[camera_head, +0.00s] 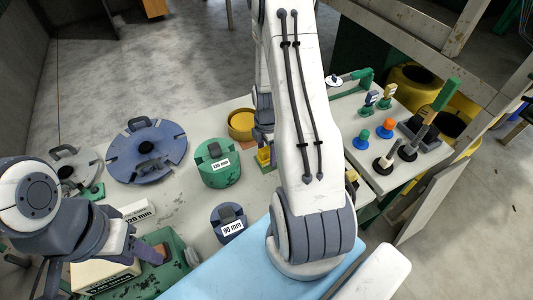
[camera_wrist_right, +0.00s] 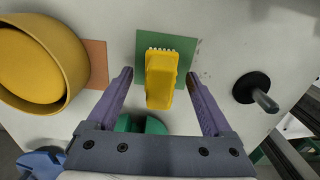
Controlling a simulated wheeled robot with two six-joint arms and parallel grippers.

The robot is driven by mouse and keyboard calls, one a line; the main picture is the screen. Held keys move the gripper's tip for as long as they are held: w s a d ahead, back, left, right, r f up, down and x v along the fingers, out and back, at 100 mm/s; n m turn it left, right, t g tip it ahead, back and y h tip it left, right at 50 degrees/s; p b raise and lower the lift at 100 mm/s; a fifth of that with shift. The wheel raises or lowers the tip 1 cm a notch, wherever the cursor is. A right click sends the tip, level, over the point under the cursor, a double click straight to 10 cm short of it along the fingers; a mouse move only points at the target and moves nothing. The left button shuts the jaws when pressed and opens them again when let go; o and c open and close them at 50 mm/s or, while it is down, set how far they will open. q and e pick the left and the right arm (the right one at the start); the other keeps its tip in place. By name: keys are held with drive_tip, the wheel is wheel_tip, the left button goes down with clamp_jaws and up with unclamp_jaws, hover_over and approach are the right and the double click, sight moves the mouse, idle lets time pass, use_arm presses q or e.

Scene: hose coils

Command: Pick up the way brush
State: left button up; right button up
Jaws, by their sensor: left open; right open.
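The way brush, a yellow block with a row of pale bristles, shows in the right wrist view (camera_wrist_right: 161,80) on a green square pad (camera_wrist_right: 185,47). Part of it also shows in the head view (camera_head: 264,157), beside my right arm. My right gripper (camera_wrist_right: 158,76) is open, with one finger on each side of the brush and visible gaps between them. In the head view my right gripper (camera_head: 264,137) points down, partly hidden by my arm.
A yellow round container (camera_head: 241,124) stands left of the brush. A green 120 mm block (camera_head: 217,163), a blue 90 mm block (camera_head: 229,222) and a blue disc (camera_head: 147,152) lie on the table. A black-based peg (camera_wrist_right: 255,90) stands right of the brush. Several knobs and tools stand on the right table.

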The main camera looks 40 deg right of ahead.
drive_tip(key=shift+f, duration=0.95)
clamp_jaws()
drive_tip(key=shift+r, duration=0.15)
